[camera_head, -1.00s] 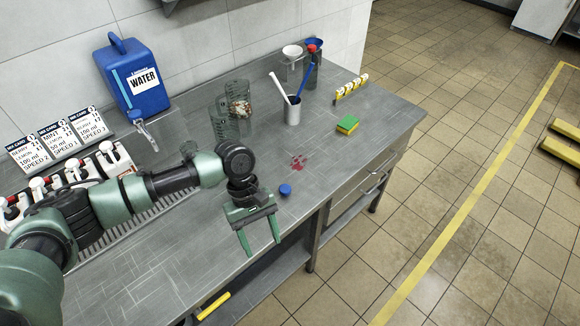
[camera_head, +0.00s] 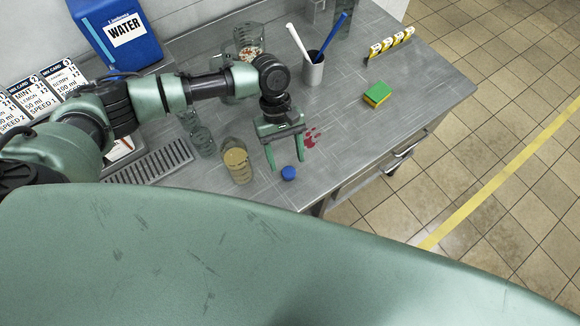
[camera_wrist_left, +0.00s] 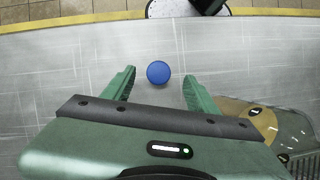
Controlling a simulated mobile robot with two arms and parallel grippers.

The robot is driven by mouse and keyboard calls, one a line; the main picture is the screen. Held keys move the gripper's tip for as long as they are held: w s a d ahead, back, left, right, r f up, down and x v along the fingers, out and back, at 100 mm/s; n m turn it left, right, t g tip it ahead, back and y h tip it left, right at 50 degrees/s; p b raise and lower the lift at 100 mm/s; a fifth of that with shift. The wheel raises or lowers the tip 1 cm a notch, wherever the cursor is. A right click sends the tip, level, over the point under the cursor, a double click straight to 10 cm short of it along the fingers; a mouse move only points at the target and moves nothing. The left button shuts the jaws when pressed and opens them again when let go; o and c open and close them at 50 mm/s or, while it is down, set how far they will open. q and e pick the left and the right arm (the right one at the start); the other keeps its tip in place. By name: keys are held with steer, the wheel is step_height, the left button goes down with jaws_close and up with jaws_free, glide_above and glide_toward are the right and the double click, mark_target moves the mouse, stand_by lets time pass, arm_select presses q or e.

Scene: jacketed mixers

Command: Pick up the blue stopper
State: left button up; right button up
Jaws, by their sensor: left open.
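The blue stopper (camera_head: 288,173) is a small round blue cap on the steel table, near the table's front edge. In the left wrist view the blue stopper (camera_wrist_left: 158,72) lies between the lines of the two fingers, just past the fingertips. My left gripper (camera_head: 287,164) is open and empty, above the table beside the stopper. In the left wrist view its green fingers (camera_wrist_left: 159,76) are spread apart, with the stopper not touching either. My right gripper is not in view.
A glass with tan contents (camera_head: 237,163) stands close left of the gripper. A blue water container (camera_head: 120,35) stands at the back left.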

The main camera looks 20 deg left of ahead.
mark_target(289, 172)
arm_select(q)
steer(key=p+x, duration=0.1)
steer(key=x, duration=0.2)
steer(key=shift+f, duration=0.4)
steer(key=shift+d+f, duration=0.1)
steer(key=shift+f, duration=0.45)
jaws_close()
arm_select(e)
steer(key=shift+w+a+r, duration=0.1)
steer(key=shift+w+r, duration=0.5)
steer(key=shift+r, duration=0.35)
